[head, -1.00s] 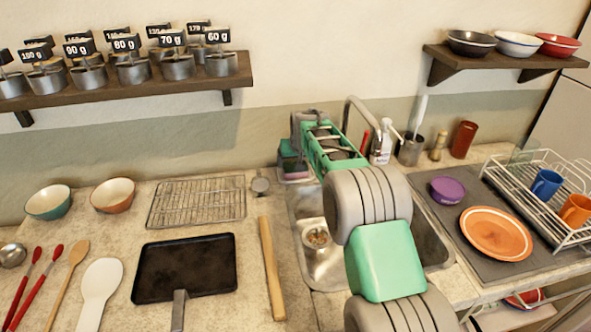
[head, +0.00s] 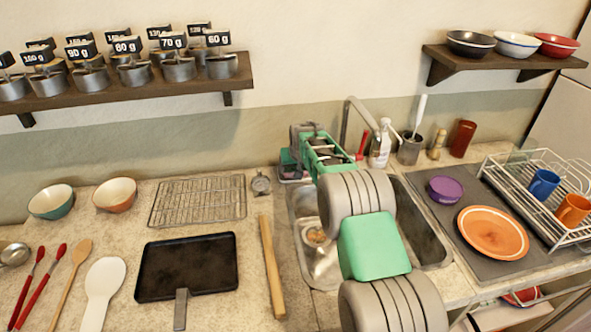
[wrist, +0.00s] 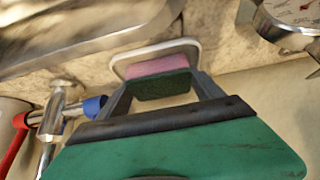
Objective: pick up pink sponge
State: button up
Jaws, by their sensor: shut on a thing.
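The pink sponge (wrist: 160,66) has a dark green scouring side and sits between the two fingers of my gripper (wrist: 163,92) in the wrist view. My gripper is shut on it. A pale, round-cornered dish (wrist: 122,62) lies behind or under the sponge; I cannot tell whether they still touch. In the head view my gripper is at the back left of the sink, and my arm hides most of the sponge.
The sink (head: 431,240) lies under my arm, with the faucet (head: 347,112) just right of my gripper. A small dial (head: 261,184) stands left of it, near a wire rack (head: 197,203). A soap bottle (head: 381,150) stands behind the sink.

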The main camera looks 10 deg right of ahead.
jog(key=shift+c, duration=0.7)
jog(key=shift+r, duration=0.1)
jog(key=shift+r, duration=0.2)
notch_tip(320, 180, up, 2)
jog(key=shift+r, duration=0.1)
jog(key=s+a+r+b, duration=0.3)
jog(key=s+r+b, duration=0.1)
jog(key=s+r, duration=0.6)
jog(key=s, duration=0.3)
jog(key=shift+s+a+r+b, duration=0.15)
jog(key=shift+s+a+b, duration=0.05)
jog(key=shift+s+b, duration=0.15)
